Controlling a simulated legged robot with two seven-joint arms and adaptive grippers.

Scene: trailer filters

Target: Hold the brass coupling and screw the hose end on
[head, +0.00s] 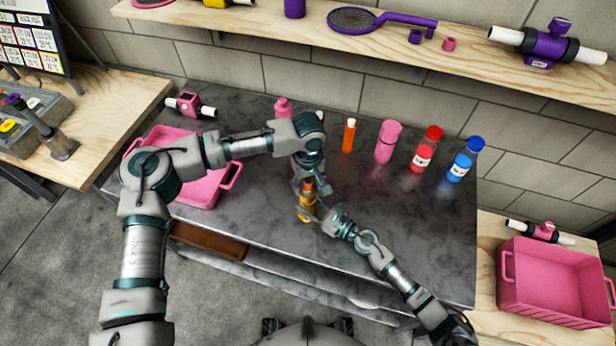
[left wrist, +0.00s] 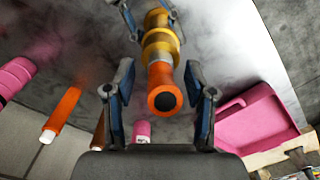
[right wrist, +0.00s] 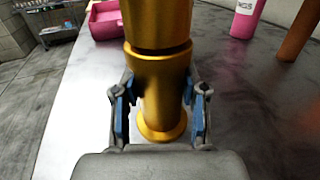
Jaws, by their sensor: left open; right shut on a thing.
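The brass coupling (head: 306,212) is gold and stands upright near the middle of the grey table. My right gripper (right wrist: 160,112) is shut on its lower body, with a flange below the fingers and a dark seam above. An orange piece with a dark bore, seemingly the hose end (left wrist: 162,76), sits in line on top of the coupling; its inner joint is hidden. My left gripper (left wrist: 161,108) is open above it, fingers spread on both sides with gaps. In the head view the left wrist partly covers this spot, and the orange top (head: 308,185) shows just below it.
Behind stand an orange tube with white cap (head: 349,136), a pink bottle (head: 387,142), a red bottle (head: 426,149) and a blue bottle (head: 465,158). A pink tray (head: 208,190) lies left, a pink crate (head: 550,290) right.

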